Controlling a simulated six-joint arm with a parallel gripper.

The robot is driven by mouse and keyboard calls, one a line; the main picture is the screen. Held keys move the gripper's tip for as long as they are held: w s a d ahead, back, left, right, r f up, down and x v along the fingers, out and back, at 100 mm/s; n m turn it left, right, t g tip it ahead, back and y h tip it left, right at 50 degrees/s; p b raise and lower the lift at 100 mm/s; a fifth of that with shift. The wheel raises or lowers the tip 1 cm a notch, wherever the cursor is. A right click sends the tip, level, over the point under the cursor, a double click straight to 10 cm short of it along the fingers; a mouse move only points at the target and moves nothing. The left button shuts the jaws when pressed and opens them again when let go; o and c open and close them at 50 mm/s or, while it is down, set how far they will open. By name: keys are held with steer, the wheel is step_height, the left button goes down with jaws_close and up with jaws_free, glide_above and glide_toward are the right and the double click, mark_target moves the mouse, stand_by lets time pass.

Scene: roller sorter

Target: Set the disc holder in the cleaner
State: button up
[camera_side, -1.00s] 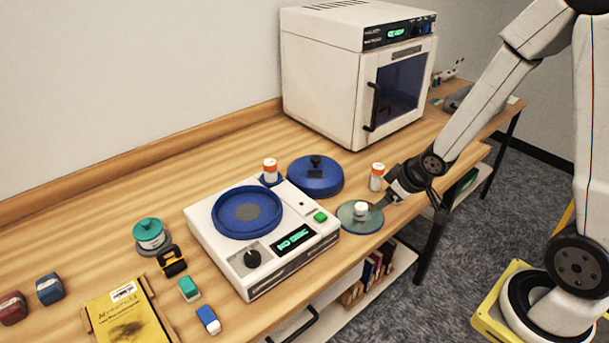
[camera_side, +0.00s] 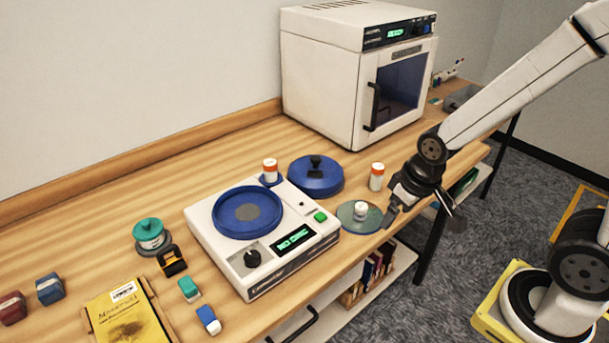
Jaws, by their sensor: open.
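The disc holder, a flat translucent teal disc (camera_side: 345,217) with a white knob (camera_side: 360,210) at its middle, lies on the table near the front edge. The cleaner (camera_side: 222,243) is a white box left of it, with a round blue basin (camera_side: 247,212) on top, a black dial, a green button and a display that seems to read "NO DISC". The basin is uncovered and holds no disc. My gripper (camera_side: 424,212) is open and empty, just right of the disc. One finger is close to the disc's right rim; I cannot tell whether they touch.
A blue lid (camera_side: 316,179) with a black knob sits behind the cleaner. Orange-capped bottles (camera_side: 377,177) stand nearby, one behind my gripper. A large white oven-like cabinet (camera_side: 340,85) stands at the back. A teal-lidded jar (camera_side: 149,236) and small items lie left.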

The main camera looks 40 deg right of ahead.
steer(key=shift+w, duration=0.1)
steer(key=m+y, duration=0.3)
steer(key=m, duration=2.4)
glide_above(362, 205)
steer(key=s+d, duration=0.2)
step_height(362, 205, down, 6)
steer(key=f, duration=0.1)
steer(key=shift+a+r+t, duration=0.2)
steer(key=shift+r+t, duration=0.05)
steer(key=shift+t, duration=0.05)
steer(key=shift+f, duration=0.1)
steer(key=shift+x, duration=1.2)
steer(key=shift+f, duration=0.15)
steer(key=shift+x, duration=2.45)
